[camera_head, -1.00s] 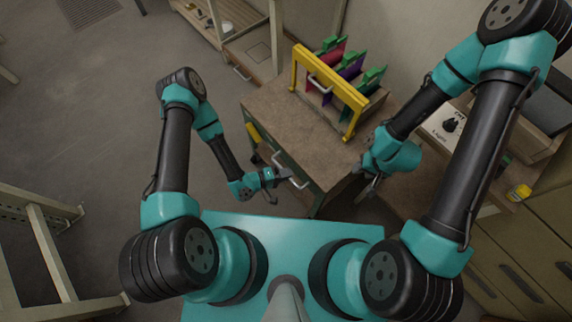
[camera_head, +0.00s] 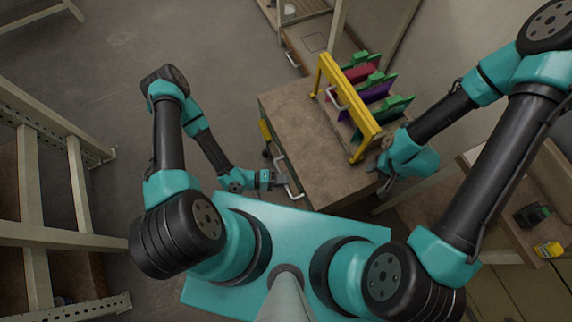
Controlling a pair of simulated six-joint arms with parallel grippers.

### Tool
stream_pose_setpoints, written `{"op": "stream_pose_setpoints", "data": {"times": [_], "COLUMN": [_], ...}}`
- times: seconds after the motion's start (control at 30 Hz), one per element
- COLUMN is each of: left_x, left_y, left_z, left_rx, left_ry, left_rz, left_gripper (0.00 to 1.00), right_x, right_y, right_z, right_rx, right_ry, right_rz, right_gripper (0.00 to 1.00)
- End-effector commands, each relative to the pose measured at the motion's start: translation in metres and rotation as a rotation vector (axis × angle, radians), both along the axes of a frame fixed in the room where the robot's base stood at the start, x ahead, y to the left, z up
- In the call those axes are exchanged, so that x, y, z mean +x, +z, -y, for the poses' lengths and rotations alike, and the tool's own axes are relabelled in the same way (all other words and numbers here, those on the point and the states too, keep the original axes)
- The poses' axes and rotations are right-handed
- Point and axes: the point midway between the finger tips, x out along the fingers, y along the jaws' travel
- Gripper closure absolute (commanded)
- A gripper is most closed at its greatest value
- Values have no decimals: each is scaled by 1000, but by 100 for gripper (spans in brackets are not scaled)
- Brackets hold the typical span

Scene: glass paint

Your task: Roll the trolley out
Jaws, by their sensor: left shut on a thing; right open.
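The trolley (camera_head: 298,128) is a brown-topped cart with a yellow frame (camera_head: 345,108) on top. Several coloured panels with green clips (camera_head: 372,82) stand in the frame. My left gripper (camera_head: 284,184) is shut on the pale handle (camera_head: 291,188) at the trolley's near left side. My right gripper (camera_head: 383,182) is open beside the trolley's near right corner; whether it touches the trolley is hard to tell. The trolley's wheels are mostly hidden.
A metal shelf rack (camera_head: 60,235) stands at the left. A wooden bench (camera_head: 520,190) with drawers and small items is at the right. A shelf unit (camera_head: 315,45) stands behind the trolley. Grey floor (camera_head: 120,95) is open at the upper left.

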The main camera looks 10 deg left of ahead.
Motion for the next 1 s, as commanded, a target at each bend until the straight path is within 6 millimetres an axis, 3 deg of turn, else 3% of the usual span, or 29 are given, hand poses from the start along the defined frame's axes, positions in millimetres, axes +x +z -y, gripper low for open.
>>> {"op": "stream_pose_setpoints", "data": {"times": [0.23, 0.27, 0.5, 1.0], "left_x": [1, 1, 1, 0], "left_y": [1, 1, 0, 0], "left_z": [-1, -1, 0, -2], "left_rx": [0, 0, 1, 0], "left_ry": [1, 1, 1, 2], "left_rz": [3, 3, 2, 1], "left_gripper": [100, 82, 59, 59], "right_x": [0, 0, 0, 0], "right_y": [0, 0, 0, 0], "right_z": [0, 0, 0, 0], "right_rx": [0, 0, 0, 0], "right_ry": [0, 0, 0, 0], "right_rz": [0, 0, 0, 0], "right_gripper": [57, 57, 57, 57]}}
